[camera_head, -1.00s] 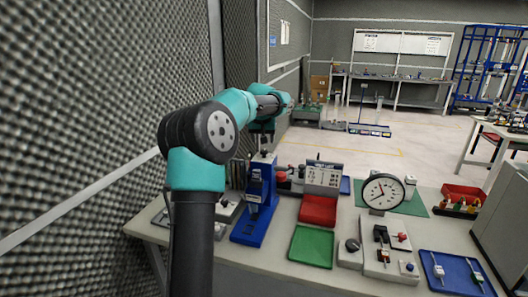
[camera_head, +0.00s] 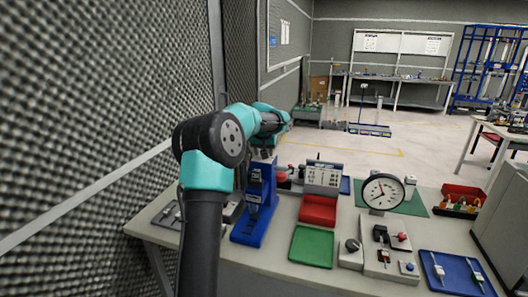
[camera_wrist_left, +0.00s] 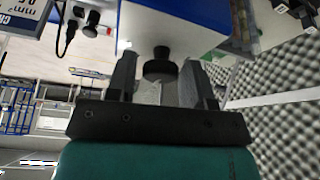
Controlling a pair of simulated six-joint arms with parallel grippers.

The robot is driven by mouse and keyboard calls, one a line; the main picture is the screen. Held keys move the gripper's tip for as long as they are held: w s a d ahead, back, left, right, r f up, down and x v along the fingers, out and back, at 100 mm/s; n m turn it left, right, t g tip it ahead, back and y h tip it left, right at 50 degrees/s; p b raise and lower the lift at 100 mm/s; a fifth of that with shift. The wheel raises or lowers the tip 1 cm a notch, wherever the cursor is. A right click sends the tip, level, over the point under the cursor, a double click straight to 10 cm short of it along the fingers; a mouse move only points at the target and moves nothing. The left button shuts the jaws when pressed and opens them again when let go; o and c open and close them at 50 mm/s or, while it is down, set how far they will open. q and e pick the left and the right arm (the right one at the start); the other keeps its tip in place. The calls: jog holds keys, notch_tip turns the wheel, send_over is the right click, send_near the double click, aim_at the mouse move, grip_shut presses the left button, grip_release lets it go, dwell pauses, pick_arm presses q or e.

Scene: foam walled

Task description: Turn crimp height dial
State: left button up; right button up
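The blue crimp press (camera_head: 256,204) stands upright on the bench in the head view. In the left wrist view, a black round dial (camera_wrist_left: 160,66) sticks out from the press's pale and blue body. My left gripper (camera_wrist_left: 160,82) is open, with one grey finger on each side of the dial and visible gaps between. I cannot tell whether the fingertips reach past the dial. In the head view my left gripper (camera_head: 264,152) is at the top of the press, its fingers mostly hidden by the press and arm. My right gripper is not in view.
A red bin (camera_head: 318,210), green tray (camera_head: 312,246), round gauge (camera_head: 382,191) and blue tray (camera_head: 457,272) stand right of the press. In the wrist view, a grey display box (camera_wrist_left: 24,16) is at upper left. A padded wall (camera_head: 75,130) is close on the left.

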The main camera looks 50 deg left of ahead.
pick_arm(q)
jog(key=c, duration=0.6)
jog(key=shift+c, duration=0.2)
jog(key=shift+n, duration=0.4)
jog(key=n+g+y, duration=0.1)
jog(key=n, duration=0.2)
jog(key=n+g, duration=0.1)
jog(key=n, duration=0.3)
jog(key=shift+w+g+y, duration=0.1)
jog(key=shift+g+y, duration=0.2)
jog(key=shift+g, duration=0.1)
jog(key=o, duration=0.9)
